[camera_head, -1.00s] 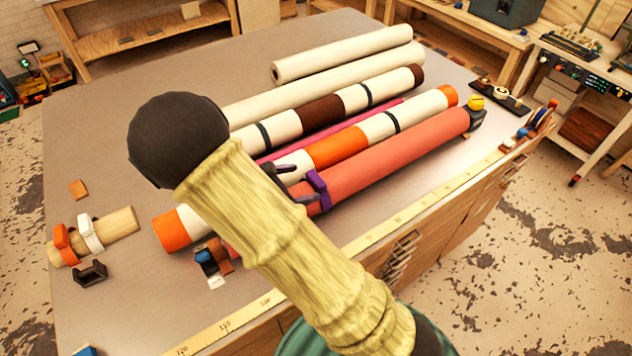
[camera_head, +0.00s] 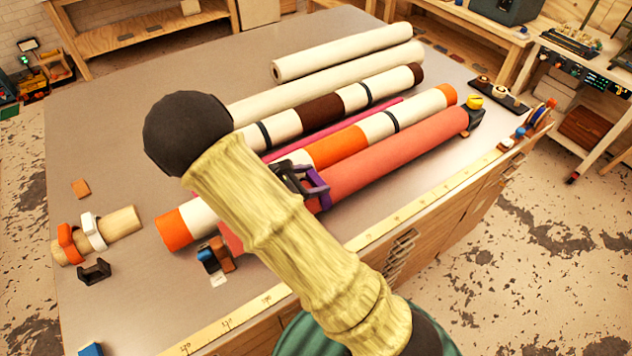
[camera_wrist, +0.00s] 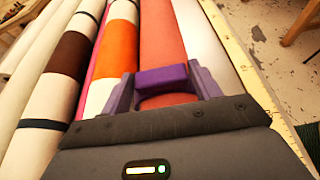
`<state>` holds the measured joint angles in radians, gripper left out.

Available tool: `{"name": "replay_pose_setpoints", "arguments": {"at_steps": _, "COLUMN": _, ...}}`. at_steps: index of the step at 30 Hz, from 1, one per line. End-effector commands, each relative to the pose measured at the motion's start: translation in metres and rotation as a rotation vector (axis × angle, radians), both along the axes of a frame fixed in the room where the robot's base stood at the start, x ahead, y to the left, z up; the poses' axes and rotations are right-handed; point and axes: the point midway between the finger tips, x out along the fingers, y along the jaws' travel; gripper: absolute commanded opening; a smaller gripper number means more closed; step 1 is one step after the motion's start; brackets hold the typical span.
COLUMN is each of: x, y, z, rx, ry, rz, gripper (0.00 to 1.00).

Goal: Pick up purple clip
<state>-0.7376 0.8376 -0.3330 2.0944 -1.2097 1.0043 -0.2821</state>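In the head view the clip (camera_head: 321,196) is partly covered by my gripper. My gripper (camera_head: 304,180) is at the clip. In the wrist view its two greyish-purple fingers (camera_wrist: 163,88) stand apart, one on each side of the clip. They look close to the clip's sides, but I cannot tell whether they press on it. My forearm hides part of the rolls in the head view.
An orange-and-white roll (camera_head: 337,150) lies right beside the red roll. Cream rolls (camera_head: 345,53) lie further back. An orange clip (camera_head: 69,244) and a white clip (camera_head: 93,232) sit on a short wooden rod at left. A measuring strip (camera_head: 376,233) runs along the table edge.

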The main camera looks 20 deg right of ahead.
Motion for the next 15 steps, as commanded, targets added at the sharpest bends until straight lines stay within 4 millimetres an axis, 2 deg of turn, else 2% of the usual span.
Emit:
{"name": "replay_pose_setpoints", "arguments": {"at_steps": 1, "x": 0.0001, "y": 0.0001, "z": 0.0001, "rx": 0.000, "ry": 0.000, "rz": 0.000, "gripper": 0.52}}
{"name": "replay_pose_setpoints", "arguments": {"at_steps": 3, "x": 0.0001, "y": 0.0001, "z": 0.0001, "rx": 0.000, "ry": 0.000, "rz": 0.000, "gripper": 0.38}}
{"name": "replay_pose_setpoints", "arguments": {"at_steps": 4, "x": 0.0001, "y": 0.0001, "z": 0.0001, "rx": 0.000, "ry": 0.000, "rz": 0.000, "gripper": 0.36}}
{"name": "replay_pose_setpoints", "arguments": {"at_steps": 15, "x": 0.0003, "y": 0.0002, "z": 0.0051, "rx": 0.000, "ry": -0.001, "rz": 0.001, "gripper": 0.35}}
